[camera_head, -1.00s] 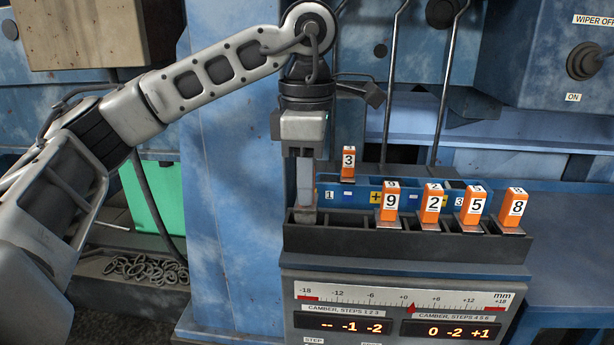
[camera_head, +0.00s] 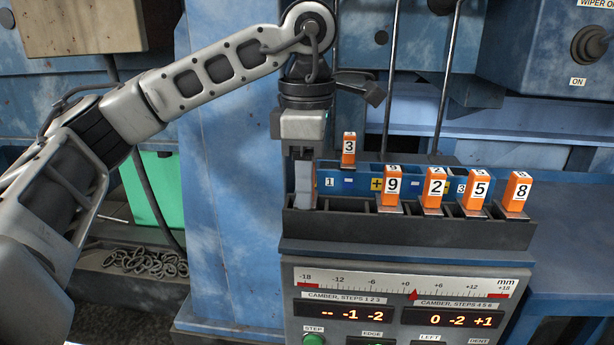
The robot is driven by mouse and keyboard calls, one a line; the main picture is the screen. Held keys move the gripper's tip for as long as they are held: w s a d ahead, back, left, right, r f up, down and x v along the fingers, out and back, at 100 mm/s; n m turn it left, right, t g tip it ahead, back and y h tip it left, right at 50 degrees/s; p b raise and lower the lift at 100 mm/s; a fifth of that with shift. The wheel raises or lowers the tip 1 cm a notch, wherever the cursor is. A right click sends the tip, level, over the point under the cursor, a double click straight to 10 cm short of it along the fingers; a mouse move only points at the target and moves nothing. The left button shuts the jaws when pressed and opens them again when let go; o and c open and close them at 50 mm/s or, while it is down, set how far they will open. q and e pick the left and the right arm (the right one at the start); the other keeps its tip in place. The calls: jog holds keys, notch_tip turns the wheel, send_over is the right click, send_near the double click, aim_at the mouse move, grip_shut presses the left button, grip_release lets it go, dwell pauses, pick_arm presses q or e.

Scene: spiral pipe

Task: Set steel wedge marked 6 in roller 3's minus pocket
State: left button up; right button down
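My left gripper (camera_head: 302,190) points straight down at the left end of a black rack (camera_head: 400,228). Its fingertips are at the rack's leftmost slots. Whether it holds anything between the fingers cannot be made out, and no wedge marked 6 shows. Orange wedges marked 9 (camera_head: 393,186), 2 (camera_head: 434,186), 5 (camera_head: 476,190) and 8 (camera_head: 517,192) stand in the rack. Behind it is a blue pocket block (camera_head: 330,183) with roller labels 1 and 3 and plus and minus marks. A wedge marked 3 (camera_head: 349,147) stands in it. Roller 3's minus pocket is hidden behind the wedges. My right gripper is out of view.
Below the rack, a panel has a millimetre scale (camera_head: 405,283) with a red pointer just right of zero, and red displays (camera_head: 344,312). A green button (camera_head: 314,340) is at the bottom edge. Upright grey rods rise behind the block. The blue bench at right is clear.

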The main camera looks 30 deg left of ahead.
pick_arm(q)
jog(key=shift+r, duration=0.1)
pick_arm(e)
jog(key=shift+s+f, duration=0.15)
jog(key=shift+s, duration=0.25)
pick_arm(q)
notch_tip(320, 180, up, 16)
jog(key=p, duration=0.5)
jog(key=shift+p, duration=0.4)
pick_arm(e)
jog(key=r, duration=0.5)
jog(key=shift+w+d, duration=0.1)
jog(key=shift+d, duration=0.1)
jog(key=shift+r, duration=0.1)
